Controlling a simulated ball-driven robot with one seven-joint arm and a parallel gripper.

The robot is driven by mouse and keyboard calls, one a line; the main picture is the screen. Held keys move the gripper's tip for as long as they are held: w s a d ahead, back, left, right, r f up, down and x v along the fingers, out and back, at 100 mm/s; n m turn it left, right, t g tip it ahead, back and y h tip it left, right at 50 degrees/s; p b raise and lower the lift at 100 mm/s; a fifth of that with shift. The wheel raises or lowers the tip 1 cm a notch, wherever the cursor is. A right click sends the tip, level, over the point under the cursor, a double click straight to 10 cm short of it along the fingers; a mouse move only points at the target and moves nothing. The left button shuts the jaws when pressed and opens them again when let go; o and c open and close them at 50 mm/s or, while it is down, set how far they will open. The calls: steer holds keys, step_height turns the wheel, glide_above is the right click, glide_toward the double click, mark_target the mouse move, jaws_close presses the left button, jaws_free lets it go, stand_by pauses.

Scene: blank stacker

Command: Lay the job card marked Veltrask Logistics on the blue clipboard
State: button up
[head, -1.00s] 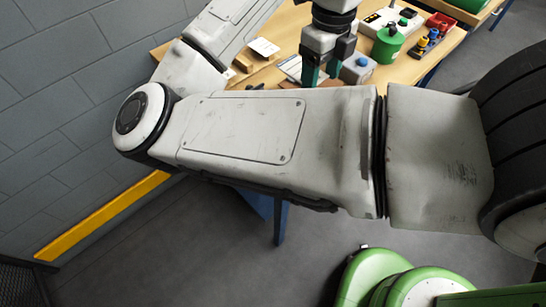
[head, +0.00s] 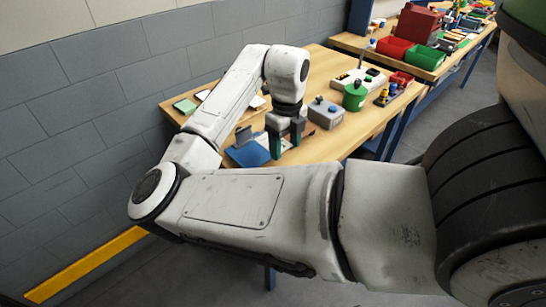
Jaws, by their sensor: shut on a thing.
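The blue clipboard (head: 250,153) lies flat on the bench, at its near left part, partly covered by my arm. A small white card or paper (head: 257,101) lies farther back, behind my arm. No lettering can be read, so I cannot tell where the Veltrask Logistics card is.
A green pad (head: 186,106) lies at the bench's left. A second bench with red and green bins (head: 427,57) stands behind.

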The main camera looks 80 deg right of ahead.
steer(key=w+f, duration=0.1)
steer(key=w+d+f, duration=0.1)
steer(key=f, duration=0.1)
steer(key=w+f, duration=0.1)
steer(key=f, duration=0.1)
steer(key=shift+w+d+p, duration=0.2)
steer(key=shift+w+p, duration=0.1)
steer(key=shift+p, duration=0.1)
steer(key=shift+f+p, duration=0.3)
steer(key=shift+f, duration=1)
steer(key=shift+f, duration=0.1)
steer(key=shift+f, duration=0.1)
steer(key=o, duration=1)
step_height(320, 180, up, 12)
steer(key=shift+r+b, duration=0.25)
steer(key=shift+b, duration=0.6)
